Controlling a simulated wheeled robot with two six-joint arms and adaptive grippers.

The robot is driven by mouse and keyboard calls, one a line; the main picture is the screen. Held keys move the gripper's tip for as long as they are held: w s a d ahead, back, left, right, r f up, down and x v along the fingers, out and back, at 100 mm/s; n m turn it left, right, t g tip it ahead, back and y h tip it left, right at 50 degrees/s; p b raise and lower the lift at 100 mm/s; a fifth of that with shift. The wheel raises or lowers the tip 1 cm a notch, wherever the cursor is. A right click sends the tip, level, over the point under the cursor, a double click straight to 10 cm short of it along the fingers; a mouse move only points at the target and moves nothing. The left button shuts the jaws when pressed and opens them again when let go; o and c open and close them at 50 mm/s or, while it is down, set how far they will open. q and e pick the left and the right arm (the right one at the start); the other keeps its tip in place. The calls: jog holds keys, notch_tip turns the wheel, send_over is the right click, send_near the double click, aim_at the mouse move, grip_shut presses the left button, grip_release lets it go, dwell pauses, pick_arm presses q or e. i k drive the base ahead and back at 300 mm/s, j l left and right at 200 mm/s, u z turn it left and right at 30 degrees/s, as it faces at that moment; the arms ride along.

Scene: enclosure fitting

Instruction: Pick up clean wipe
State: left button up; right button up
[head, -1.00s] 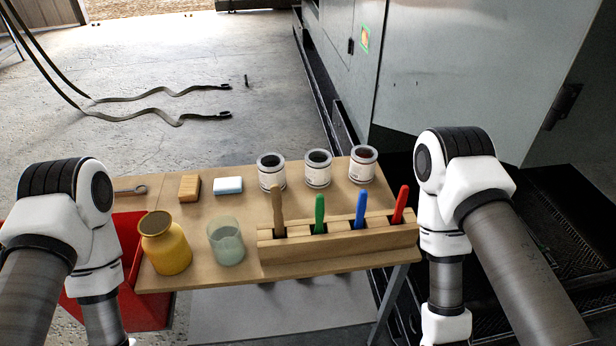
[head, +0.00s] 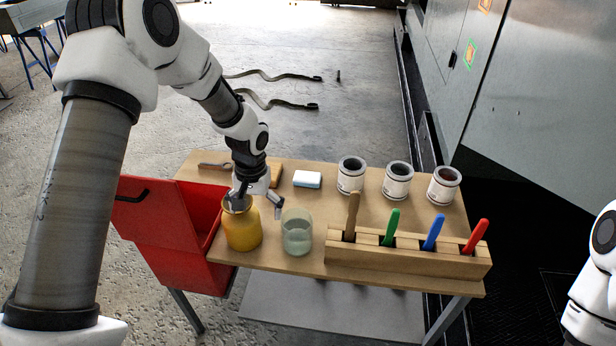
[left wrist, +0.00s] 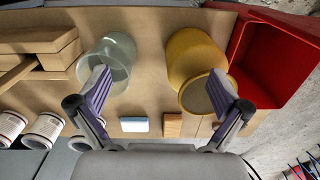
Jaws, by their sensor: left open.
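A small white and light-blue block (head: 307,179), which looks like the clean wipe, lies flat on the wooden table behind the glass. It also shows in the left wrist view (left wrist: 134,125). My left gripper (head: 257,204) is open and empty above the table, to the left of the wipe and over the gap between the yellow jar (head: 243,230) and the glass (head: 297,236). In the left wrist view its fingers (left wrist: 161,88) are spread wide, with the wipe below and between them. My right gripper is out of view; only part of that arm shows.
A tan block (head: 276,176) lies left of the wipe, partly behind my gripper. Three cans (head: 397,182) stand to its right. A wooden holder (head: 400,262) with several colored handles stands at the front right. A red bin (head: 172,215) is on the left.

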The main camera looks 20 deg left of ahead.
aim_at(302, 178)
jog(key=i, duration=0.95)
